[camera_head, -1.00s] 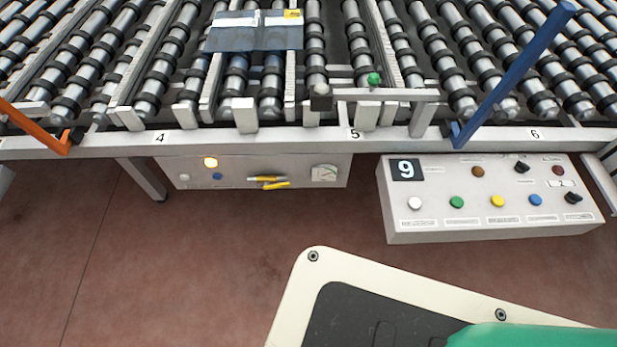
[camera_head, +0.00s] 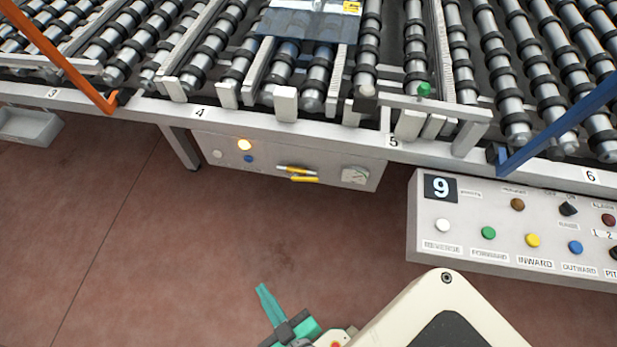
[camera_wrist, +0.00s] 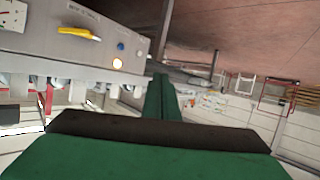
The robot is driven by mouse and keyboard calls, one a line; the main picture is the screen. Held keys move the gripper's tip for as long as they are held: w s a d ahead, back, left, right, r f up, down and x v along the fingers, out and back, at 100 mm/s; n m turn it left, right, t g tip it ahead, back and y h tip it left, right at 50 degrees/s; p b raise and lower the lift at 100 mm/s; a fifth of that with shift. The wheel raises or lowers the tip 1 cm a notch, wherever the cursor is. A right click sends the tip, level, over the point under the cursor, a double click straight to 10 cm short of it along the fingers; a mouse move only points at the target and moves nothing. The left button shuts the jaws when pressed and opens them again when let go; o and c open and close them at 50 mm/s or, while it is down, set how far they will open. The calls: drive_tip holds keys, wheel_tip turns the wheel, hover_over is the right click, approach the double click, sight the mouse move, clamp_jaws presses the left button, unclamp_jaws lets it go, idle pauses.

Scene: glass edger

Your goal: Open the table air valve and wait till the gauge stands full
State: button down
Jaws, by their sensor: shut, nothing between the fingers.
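The yellow valve handle (camera_head: 298,171) is on the small grey panel (camera_head: 325,162) under the table's front rail. It lies roughly along the panel and also shows in the wrist view (camera_wrist: 78,32). The gauge is partly cut off in the wrist view (camera_wrist: 12,14). My gripper (camera_head: 263,290) is shut and empty, with green fingers, in front of and below the panel, apart from the handle. The fingers also show in the wrist view (camera_wrist: 160,95).
A lit yellow lamp (camera_head: 244,145), a blue button (camera_head: 248,158) and a white button (camera_head: 218,154) sit left of the handle. A control box (camera_head: 470,250) with several buttons juts out at right. A table leg (camera_head: 180,148) stands left of the panel. The floor in front is clear.

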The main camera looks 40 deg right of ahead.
drive_tip(key=w+d+f+m+g+h, duration=0.1)
drive_tip(key=w+d+f+g+h, duration=0.1)
drive_tip(key=w+d, duration=0.5)
drive_tip(key=w+d+f+m+g+h, duration=0.25)
drive_tip(key=w+d, duration=0.25)
drive_tip(key=w, duration=0.3)
drive_tip(key=w+d+r+m+g+h, duration=0.3)
drive_tip(key=w+d+r+m+g, duration=0.25)
drive_tip(key=d+r, duration=0.45)
hover_over(305, 179)
drive_tip(key=a, duration=0.2)
wheel_tip(305, 179, down, 8)
drive_tip(key=shift+s+d+f, duration=0.15)
drive_tip(key=shift+s+f, duration=0.05)
drive_tip(key=shift+f, duration=0.4)
drive_tip(key=shift+s+d+f, duration=0.1)
drive_tip(key=shift+s+f, duration=0.15)
drive_tip(key=shift+f, duration=0.35)
drive_tip(key=shift+s+d+f, duration=0.15)
drive_tip(key=shift+s+f, duration=0.05)
drive_tip(key=shift+f, duration=0.4)
